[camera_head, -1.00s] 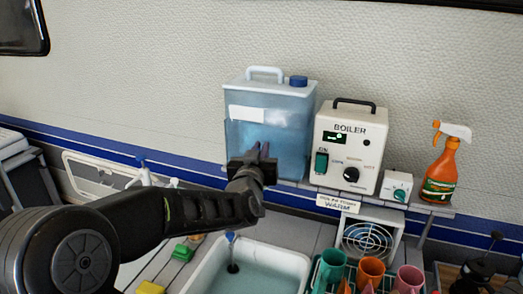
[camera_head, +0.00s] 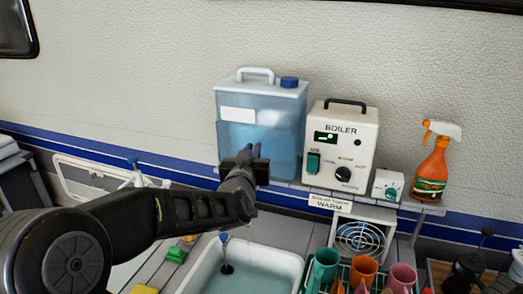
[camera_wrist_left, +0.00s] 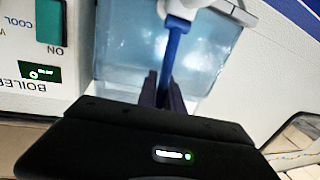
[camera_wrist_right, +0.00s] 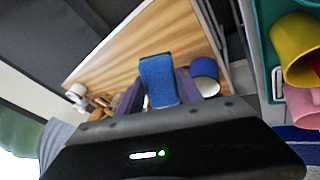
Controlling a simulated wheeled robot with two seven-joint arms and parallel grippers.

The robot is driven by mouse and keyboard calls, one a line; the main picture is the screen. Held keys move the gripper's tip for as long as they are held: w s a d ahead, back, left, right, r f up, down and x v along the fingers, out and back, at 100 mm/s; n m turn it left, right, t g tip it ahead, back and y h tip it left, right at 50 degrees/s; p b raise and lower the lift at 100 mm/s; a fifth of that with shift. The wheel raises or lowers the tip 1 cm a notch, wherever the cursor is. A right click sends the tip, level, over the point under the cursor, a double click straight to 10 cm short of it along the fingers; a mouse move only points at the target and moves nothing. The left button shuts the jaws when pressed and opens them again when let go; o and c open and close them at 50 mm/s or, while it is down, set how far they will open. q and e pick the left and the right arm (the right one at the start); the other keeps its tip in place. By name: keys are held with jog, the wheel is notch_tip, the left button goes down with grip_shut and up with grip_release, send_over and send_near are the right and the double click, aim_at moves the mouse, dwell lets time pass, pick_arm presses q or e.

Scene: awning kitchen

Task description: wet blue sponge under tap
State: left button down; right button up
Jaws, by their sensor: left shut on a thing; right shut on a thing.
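The blue sponge (camera_wrist_right: 157,80), with a dark green end, is between the fingers of my right gripper (camera_wrist_right: 155,88) in the right wrist view. The right gripper is not in the head view. My left gripper (camera_head: 254,152) is in front of the blue water tank (camera_head: 262,118). In the left wrist view, the left gripper (camera_wrist_left: 170,92) is shut on a slim blue bar (camera_wrist_left: 175,55), which looks like the tap's lever, beside a white part. The tap body is mostly hidden.
The boiler (camera_head: 341,145), a small dial box (camera_head: 387,184) and an orange spray bottle (camera_head: 432,172) stand right of the tank. Cups (camera_head: 362,272) stand in a rack right of the sink. Green (camera_head: 176,254) and yellow (camera_head: 144,289) sponges lie left of it.

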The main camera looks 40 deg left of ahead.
pick_arm(q)
jog(key=shift+w+r+p, duration=0.15)
jog(key=shift+r+p, duration=0.1)
jog(key=shift+p, duration=0.2)
pick_arm(e)
jog(key=shift+r, duration=0.8)
pick_arm(q)
jog(key=shift+w+f+g, duration=0.1)
jog(key=shift+f+g, duration=0.05)
jog(key=shift+g, duration=0.15)
pick_arm(e)
jog(key=shift+r, duration=0.15)
pick_arm(q)
jog(key=shift+f, duration=0.15)
jog(key=c, duration=1.5)
grip_release()
pick_arm(e)
jog(key=shift+f, duration=0.2)
pick_arm(q)
jog(key=shift+s+d, duration=0.25)
jog(key=shift+s, duration=0.35)
pick_arm(e)
jog(key=shift+f, duration=0.15)
jog(key=shift+f+b, duration=0.6)
jog(key=shift+b, duration=0.2)
pick_arm(q)
jog(key=v, duration=1)
jog(key=shift+s+d+r, duration=0.15)
jog(key=shift+s+r, duration=0.05)
jog(key=shift+s, duration=0.15)
